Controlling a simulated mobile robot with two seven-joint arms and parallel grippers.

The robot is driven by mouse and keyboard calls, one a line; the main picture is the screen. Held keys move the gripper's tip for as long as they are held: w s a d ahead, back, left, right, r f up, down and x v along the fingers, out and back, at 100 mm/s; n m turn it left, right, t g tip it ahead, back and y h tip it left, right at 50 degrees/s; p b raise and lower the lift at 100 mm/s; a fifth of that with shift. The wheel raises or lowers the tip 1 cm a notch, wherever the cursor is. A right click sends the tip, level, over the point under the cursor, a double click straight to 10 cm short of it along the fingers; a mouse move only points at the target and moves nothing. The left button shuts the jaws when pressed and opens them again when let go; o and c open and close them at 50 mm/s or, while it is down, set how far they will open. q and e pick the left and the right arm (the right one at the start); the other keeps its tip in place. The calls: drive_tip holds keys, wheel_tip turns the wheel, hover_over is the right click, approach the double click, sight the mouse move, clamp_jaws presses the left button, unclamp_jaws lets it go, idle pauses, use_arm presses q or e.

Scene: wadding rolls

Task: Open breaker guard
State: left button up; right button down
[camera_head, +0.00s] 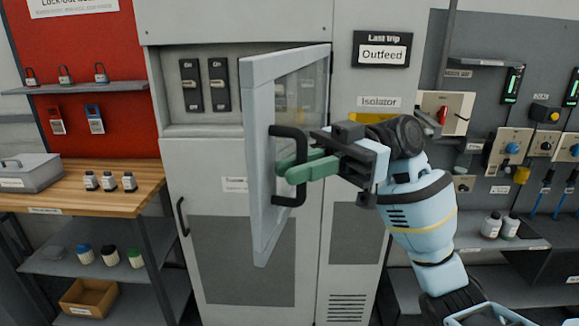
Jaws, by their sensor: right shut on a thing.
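The breaker guard (307,95) is a pale framed door with a clear pane. It stands swung outward from the grey cabinet, its free edge toward me. A black handle (290,131) is fixed on its outer face. My right gripper (290,172) has green fingers and is shut on that handle. Behind the guard, breakers (190,86) with black bodies show in the open recess on the left; others are partly hidden by the guard. My left gripper is not in view.
A wooden workbench (95,188) with a grey box (30,172) and small bottles stands at left. A red lockout board (75,120) hangs above it. At right are a red-handled isolator (443,114), several control boxes and a shelf (490,244) with bottles.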

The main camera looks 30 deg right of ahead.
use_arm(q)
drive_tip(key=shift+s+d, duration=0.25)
use_arm(e)
drive_tip(key=shift+s+d, duration=0.4)
drive_tip(key=shift+d, duration=0.05)
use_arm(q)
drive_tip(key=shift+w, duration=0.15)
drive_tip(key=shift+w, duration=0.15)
use_arm(e)
drive_tip(key=c, duration=1.8)
unclamp_jaws()
